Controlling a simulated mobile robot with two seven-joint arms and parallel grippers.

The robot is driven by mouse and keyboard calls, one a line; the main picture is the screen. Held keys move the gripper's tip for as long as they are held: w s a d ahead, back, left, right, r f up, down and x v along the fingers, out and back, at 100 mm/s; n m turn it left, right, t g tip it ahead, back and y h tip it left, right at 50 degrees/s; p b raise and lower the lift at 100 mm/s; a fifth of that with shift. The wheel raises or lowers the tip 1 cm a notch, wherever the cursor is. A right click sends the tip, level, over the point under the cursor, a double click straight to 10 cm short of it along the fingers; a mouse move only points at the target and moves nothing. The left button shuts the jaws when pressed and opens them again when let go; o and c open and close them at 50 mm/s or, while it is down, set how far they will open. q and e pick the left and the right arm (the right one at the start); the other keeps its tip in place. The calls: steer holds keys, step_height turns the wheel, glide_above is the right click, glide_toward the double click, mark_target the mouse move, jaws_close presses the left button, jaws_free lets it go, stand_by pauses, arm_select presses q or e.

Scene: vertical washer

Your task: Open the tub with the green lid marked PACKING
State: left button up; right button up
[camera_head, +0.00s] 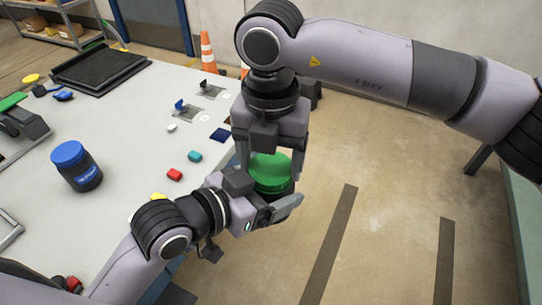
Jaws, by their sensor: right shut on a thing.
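The tub with the green lid (269,169) is upright off the table's right edge, above the floor. My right gripper (271,160) comes down from above, with a finger on either side of the green lid, shut on it. My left gripper (272,205) reaches in from the lower left at the tub's lower part. One of its fingers shows in front of the tub; the other is mostly hidden, so its grip is unclear. The grippers cover most of the tub's body, and no PACKING marking can be read.
A dark tub with a blue lid (76,166) stands on the white table (118,140). Small red (175,174) and teal (195,156) pieces lie near the table's right edge. A black tray (99,68) is at the back. Open floor (385,190) lies to the right.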

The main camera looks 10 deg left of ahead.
steer(key=shift+r, duration=0.2)
stand_by(0.3)
steer(key=shift+r, duration=0.9)
steer(key=shift+r, duration=0.1)
